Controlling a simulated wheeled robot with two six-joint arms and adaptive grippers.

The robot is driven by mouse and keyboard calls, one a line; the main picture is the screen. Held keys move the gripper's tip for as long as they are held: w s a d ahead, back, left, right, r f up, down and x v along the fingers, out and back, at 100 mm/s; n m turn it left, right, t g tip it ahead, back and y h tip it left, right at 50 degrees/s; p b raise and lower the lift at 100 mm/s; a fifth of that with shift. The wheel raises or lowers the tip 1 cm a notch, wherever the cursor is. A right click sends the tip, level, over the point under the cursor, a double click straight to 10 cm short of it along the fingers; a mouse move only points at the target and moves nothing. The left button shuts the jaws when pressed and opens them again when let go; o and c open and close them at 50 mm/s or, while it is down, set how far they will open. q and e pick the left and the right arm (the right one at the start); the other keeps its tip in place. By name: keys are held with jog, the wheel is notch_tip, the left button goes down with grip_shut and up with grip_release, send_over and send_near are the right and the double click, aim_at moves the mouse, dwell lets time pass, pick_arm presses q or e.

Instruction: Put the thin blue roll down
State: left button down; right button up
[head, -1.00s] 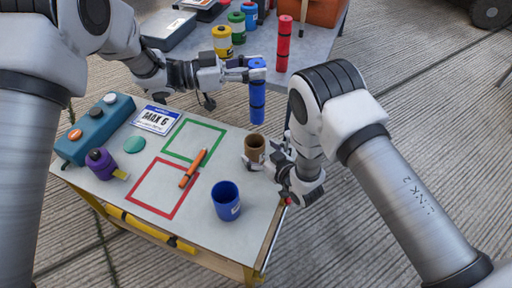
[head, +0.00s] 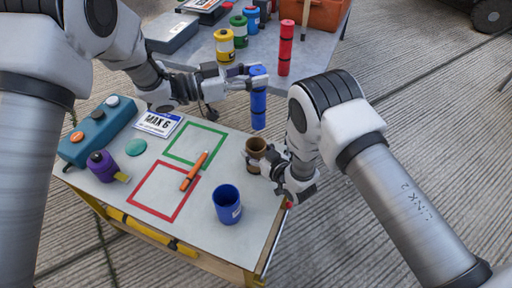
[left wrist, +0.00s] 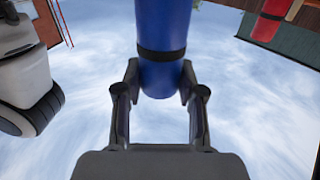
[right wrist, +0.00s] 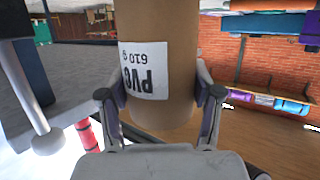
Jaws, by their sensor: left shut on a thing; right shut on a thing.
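The thin blue roll (head: 258,103) is upright, with dark bands around it. My left gripper (head: 252,78) is shut on it near its upper end, over the gap between the two tables. In the left wrist view the blue roll (left wrist: 162,40) stands between the fingers of the left gripper (left wrist: 160,92). My right gripper (head: 268,160) is shut on a brown cup-like container (head: 256,148) at the near table's right edge. In the right wrist view this container (right wrist: 178,50) has a white PVC label, between the fingers of the right gripper (right wrist: 160,105).
The near table (head: 120,195) holds a green square outline (head: 196,145), a red square outline (head: 165,190), an orange marker (head: 194,171), a blue cup (head: 227,204) and a purple bottle (head: 102,166). The far table (head: 262,55) holds a red roll (head: 285,50) and several canisters.

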pick_arm(q)
notch_tip(320, 180, down, 19)
jog(key=n+t, duration=0.1)
jog(key=shift+a+t+y, duration=0.2)
jog(key=shift+t+y, duration=0.1)
jog(key=shift+t, duration=0.1)
jog(key=c, duration=0.7)
grip_release()
jog(key=v, duration=1.2)
pick_arm(e)
jog(key=o, duration=1.7)
jog(key=shift+c, duration=0.2)
pick_arm(q)
jog(key=shift+r, duration=0.1)
pick_arm(e)
jog(key=shift+s, duration=0.1)
